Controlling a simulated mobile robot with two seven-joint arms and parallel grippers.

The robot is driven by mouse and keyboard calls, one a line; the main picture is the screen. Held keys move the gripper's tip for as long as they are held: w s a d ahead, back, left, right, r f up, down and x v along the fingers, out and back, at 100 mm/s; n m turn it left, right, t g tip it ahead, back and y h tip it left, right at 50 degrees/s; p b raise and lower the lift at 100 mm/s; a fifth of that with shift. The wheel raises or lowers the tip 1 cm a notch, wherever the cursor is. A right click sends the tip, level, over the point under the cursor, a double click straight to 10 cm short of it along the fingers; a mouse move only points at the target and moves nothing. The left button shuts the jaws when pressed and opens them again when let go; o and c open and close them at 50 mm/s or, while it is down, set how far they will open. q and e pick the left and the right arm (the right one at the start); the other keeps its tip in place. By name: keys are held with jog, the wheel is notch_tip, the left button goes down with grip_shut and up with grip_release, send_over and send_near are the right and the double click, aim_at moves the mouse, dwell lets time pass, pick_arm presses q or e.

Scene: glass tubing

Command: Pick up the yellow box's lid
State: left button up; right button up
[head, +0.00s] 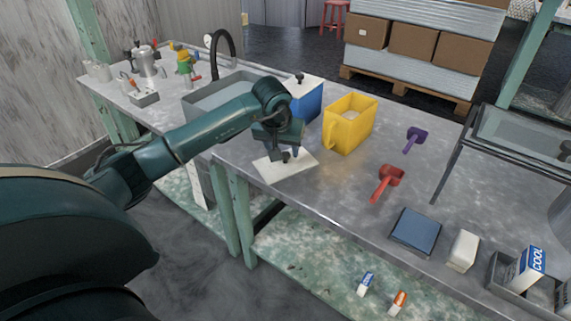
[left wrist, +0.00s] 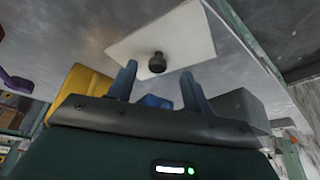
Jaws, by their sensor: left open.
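The yellow box (head: 345,133) stands open on the steel table, with no lid on it. A white flat lid (head: 275,175) lies on the table in front of the blue box. In the left wrist view the lid (left wrist: 190,38) has a black round knob (left wrist: 157,62) on top. My left gripper (head: 290,154) is above the lid, pointing down, open and empty. In the left wrist view the knob appears between the two fingertips (left wrist: 159,69); I cannot tell how far below them it is. My right gripper is not in view.
The blue box (head: 308,103) has a white lid with a black knob, just behind my left gripper. A sink (head: 200,107) with a black tap is left. Purple (head: 415,138) and red (head: 386,182) scoops lie right of the yellow box. A glass-topped stand (head: 525,132) is far right.

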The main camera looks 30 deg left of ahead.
aim_at(285, 154)
pick_arm(q)
jog(key=x, duration=0.4)
jog(key=shift+w+r+b, duration=0.1)
jog(key=shift+w+b, duration=0.1)
jog(key=shift+b, duration=0.15)
jog(key=shift+c, duration=0.4)
jog(key=c, duration=1)
